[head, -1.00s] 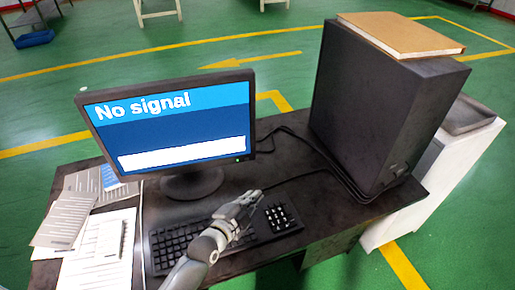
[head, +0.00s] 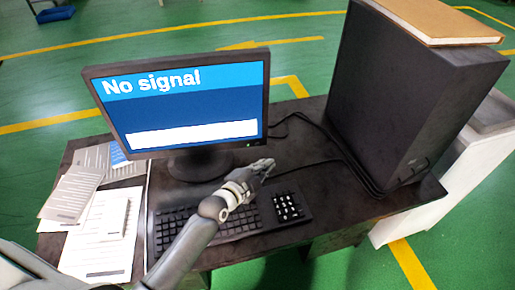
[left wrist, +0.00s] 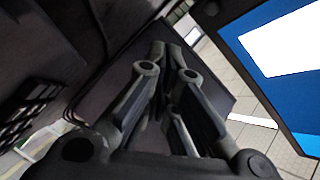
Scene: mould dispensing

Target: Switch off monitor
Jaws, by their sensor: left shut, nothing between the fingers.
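The monitor (head: 185,105) stands on the dark desk in the head view, its screen lit blue with "No signal" and a white bar. A small green light (head: 249,144) shows at the lower right of its frame. My left gripper (head: 266,165) is shut and empty, in front of and just below the monitor's lower right corner, over the back of the keyboard. In the left wrist view the gripper's fingers (left wrist: 168,50) are together, and part of the lit screen (left wrist: 290,60) shows at the right. My right gripper is not in view.
A black keyboard (head: 235,222) lies below my left arm. A large black computer case (head: 400,100) with a brown book (head: 440,18) on top stands at the right. Papers (head: 105,235) lie on the left of the desk (head: 330,205). Cables run between monitor and case.

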